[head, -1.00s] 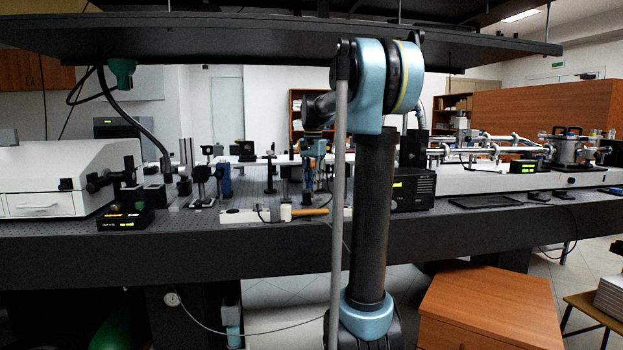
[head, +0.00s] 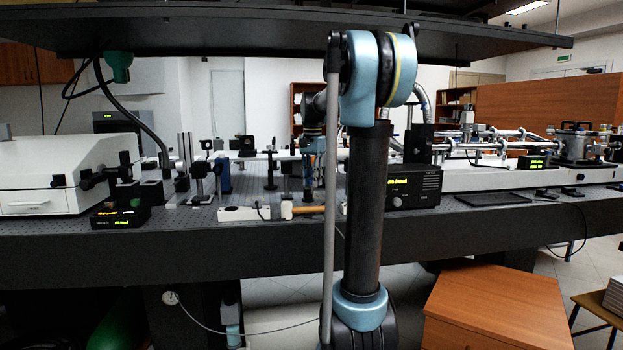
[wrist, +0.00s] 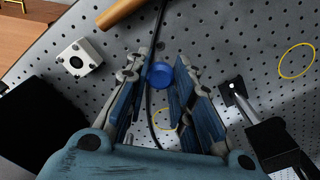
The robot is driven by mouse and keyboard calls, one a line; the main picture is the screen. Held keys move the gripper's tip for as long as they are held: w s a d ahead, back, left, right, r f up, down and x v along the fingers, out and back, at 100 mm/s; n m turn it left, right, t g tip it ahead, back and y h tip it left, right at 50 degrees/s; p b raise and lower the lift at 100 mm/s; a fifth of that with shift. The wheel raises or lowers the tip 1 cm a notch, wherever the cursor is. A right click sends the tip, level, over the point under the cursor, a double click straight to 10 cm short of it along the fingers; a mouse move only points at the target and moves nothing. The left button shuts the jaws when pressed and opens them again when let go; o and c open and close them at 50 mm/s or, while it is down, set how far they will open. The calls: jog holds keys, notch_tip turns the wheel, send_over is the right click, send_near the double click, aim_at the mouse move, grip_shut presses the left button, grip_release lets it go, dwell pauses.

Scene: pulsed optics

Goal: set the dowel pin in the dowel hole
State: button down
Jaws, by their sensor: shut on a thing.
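In the wrist view, my gripper (wrist: 165,64) points down at the perforated optical table. A blue round piece (wrist: 160,75), seen end-on, sits between its fingertips; it appears to be the dowel pin. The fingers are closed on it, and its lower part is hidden. In the head view, my gripper (head: 308,186) is small and low over the table, partly behind my arm, and the pin cannot be made out. I cannot tell which of the many table holes is the dowel hole. A thin yellow ring (wrist: 297,61) lies at the right of the wrist view.
A white block with a round opening (wrist: 80,60) stands at left in the wrist view, near a wooden handle (wrist: 119,13). A black post mount (wrist: 272,138) is close at right. A black cable passes beneath the fingers. A shelf (head: 250,32) overhangs the table.

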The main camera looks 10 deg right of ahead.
jog(key=shift+f, duration=2.2)
jog(key=shift+s+f, duration=0.1)
jog(key=shift+f, duration=1.7)
jog(key=c, duration=1.3)
grip_release()
jog(key=shift+r, duration=7.95)
